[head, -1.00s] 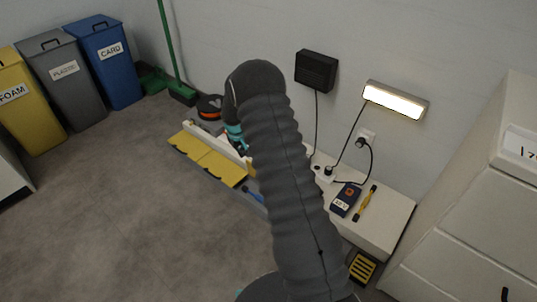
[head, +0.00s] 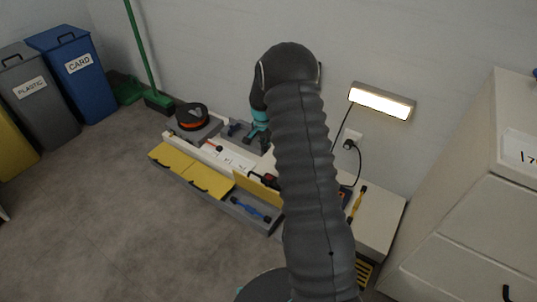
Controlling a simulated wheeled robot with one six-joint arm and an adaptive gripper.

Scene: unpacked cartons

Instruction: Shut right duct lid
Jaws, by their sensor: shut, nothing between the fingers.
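A grey duct (head: 278,224) runs along the front of a low white bench, with yellow lids on it. The two left yellow lids (head: 172,158) and (head: 208,180) lie flat over it. The right duct lid (head: 257,190) stands raised at the back of its section, its right end close to or behind my arm. The section beneath it is open and shows a blue tool (head: 250,208) inside. My gripper (head: 265,146), teal and dark, points down over the bench, behind and above the raised lid, apart from it. It is shut and empty; its fingertips are small here.
A dark round reel with orange (head: 192,116) sits at the bench's left end. A yellow-and-black tool (head: 356,204) lies at the right. A lit lamp (head: 382,101) hangs on the wall. A white cabinet (head: 455,215) stands right. The floor in front is clear.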

